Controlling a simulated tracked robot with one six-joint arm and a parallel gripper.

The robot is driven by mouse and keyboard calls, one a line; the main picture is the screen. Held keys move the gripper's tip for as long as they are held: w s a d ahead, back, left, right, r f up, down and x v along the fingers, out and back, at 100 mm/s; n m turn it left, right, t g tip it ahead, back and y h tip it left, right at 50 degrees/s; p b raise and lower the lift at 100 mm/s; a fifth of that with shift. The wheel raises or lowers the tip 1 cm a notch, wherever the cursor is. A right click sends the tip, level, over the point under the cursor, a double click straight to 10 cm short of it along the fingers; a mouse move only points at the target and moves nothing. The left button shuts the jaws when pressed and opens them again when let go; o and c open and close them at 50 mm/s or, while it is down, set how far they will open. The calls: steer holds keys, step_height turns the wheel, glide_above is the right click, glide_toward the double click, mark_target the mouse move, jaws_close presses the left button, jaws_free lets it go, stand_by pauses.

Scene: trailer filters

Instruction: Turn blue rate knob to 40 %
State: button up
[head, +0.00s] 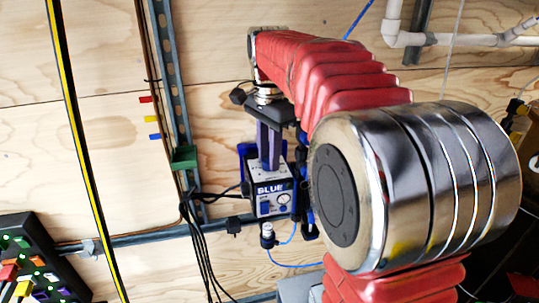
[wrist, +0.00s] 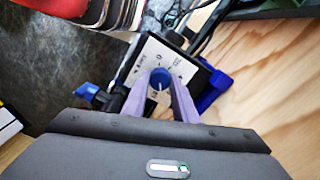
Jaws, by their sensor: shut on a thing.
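The blue rate knob (wrist: 160,78) shows in the wrist view as a round blue cap with a pale pointer line, on a white face plate (wrist: 141,66) with small printed marks. I cannot read its percentage setting. My gripper (wrist: 160,90) has its two purple fingers on either side of the knob, shut on it. In the head view, my gripper (head: 270,166) reaches down to the top of the pump box (head: 268,203) labelled BLUE, which has a round gauge on its front. The knob is hidden there by the fingers.
A grey rail (head: 173,90) and black cables (head: 205,250) are left of the box. A small valve with blue tubing (head: 267,236) sits below it. White pipes (head: 400,38) run at upper right.

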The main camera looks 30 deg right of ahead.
steer(key=o, duration=1)
steer(key=shift+o, duration=0.2)
steer(key=shift+r, duration=0.1)
step_height(320, 180, up, 14)
steer(key=shift+f, duration=0.25)
